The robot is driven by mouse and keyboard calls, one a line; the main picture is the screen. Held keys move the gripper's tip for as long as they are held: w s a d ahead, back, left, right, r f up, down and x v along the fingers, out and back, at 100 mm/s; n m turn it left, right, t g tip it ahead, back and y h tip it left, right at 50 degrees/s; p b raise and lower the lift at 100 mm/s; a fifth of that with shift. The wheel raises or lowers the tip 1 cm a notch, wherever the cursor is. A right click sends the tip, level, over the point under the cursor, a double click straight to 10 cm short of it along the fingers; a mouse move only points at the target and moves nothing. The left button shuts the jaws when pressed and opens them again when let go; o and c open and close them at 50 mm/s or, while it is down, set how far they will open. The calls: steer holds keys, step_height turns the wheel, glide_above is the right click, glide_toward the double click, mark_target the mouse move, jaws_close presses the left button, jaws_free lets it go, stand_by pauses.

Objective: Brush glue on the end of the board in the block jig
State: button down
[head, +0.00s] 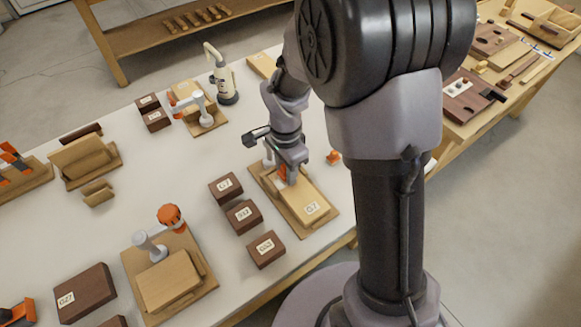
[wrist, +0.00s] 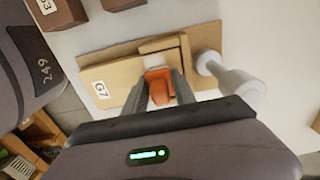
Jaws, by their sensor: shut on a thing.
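My gripper (head: 283,172) is shut on an orange piece (wrist: 160,86), low over the jig. I cannot tell whether the piece is a brush or a clamp handle. The jig's tan base (head: 328,222) holds a light wooden board (head: 298,202) with a G7 label, lying flat. In the wrist view the board (wrist: 118,86) lies left of the fingers, against a raised strip (wrist: 160,44). A grey clamp post (wrist: 232,80) stands at the jig's right in that view. The contact under the fingertips is hidden. A cream bottle (head: 222,80) with a bent spout stands further back.
Several labelled dark blocks (head: 243,214) lie left of the jig. Another jig (head: 168,282) with an orange knob is nearer, and one (head: 202,112) is further back. A small orange object (head: 333,157) lies right of the gripper.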

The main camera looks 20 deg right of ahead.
steer(key=shift+s+a+b, duration=0.25)
steer(key=shift+a+b, duration=0.05)
steer(key=shift+a, duration=0.5)
steer(key=shift+w+d, duration=0.3)
steer(key=shift+d, duration=0.55)
steer(key=shift+w+d, duration=0.25)
steer(key=shift+d, duration=0.6)
steer(key=shift+a, duration=0.1)
steer(key=shift+s+a, duration=0.3)
steer(key=shift+a, duration=0.55)
steer(key=shift+s+a, duration=0.25)
steer(key=shift+a, duration=0.55)
steer(key=shift+d, duration=0.1)
